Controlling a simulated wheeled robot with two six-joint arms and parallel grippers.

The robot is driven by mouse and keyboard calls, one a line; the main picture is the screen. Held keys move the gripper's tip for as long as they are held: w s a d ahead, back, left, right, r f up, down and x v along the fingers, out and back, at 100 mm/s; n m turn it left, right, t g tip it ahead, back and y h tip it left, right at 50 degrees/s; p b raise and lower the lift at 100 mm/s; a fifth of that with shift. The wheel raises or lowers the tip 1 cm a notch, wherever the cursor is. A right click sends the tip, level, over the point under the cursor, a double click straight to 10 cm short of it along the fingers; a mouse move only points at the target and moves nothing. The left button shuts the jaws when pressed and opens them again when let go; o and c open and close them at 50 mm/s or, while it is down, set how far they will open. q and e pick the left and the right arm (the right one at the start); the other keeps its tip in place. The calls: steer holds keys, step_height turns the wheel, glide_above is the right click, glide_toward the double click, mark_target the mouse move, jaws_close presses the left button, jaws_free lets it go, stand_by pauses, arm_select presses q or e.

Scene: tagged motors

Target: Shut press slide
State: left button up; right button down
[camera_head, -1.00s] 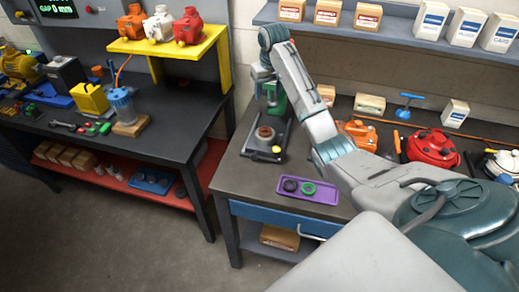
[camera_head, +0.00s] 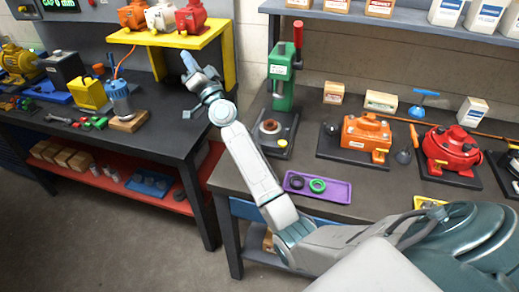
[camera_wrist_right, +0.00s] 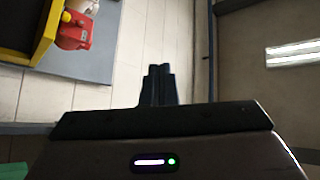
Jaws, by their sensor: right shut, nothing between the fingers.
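The green press (camera_head: 282,92) with a red-gripped lever (camera_head: 298,36) stands upright on the right-hand bench. Its dark slide base (camera_head: 283,145) reaches toward the front edge, and a brown ring-shaped part (camera_head: 270,127) sits on it below the head. I cannot tell exactly how far in the slide is. My right gripper (camera_head: 188,62) is raised to the left of the press, apart from it, in front of the yellow stand. In the right wrist view its fingers (camera_wrist_right: 158,84) are together and empty. My left gripper is out of view.
A purple tray (camera_head: 338,191) with a black and a green ring lies in front of the press. An orange motor (camera_head: 366,133) and a red motor (camera_head: 452,146) stand to its right. The yellow stand (camera_head: 200,38) with motors is on the left bench; a gap separates the benches.

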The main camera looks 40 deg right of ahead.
steer(key=s+d+f+m+g+h+b, duration=0.1)
steer(key=s+d+f+m+h+b, duration=0.2)
steer(key=m+h, duration=0.75)
steer(key=m+g+h+b, duration=0.45)
steer(key=m+g, duration=0.85)
steer(key=g, duration=0.4)
glide_toward(264, 138)
steer(key=p+x, duration=0.3)
steer(key=x, duration=0.2)
steer(key=shift+d+r, duration=0.15)
steer(key=shift+r, duration=0.05)
steer(key=shift+w+d+f, duration=0.25)
steer(key=shift+d+f, duration=0.05)
steer(key=shift+d, duration=0.25)
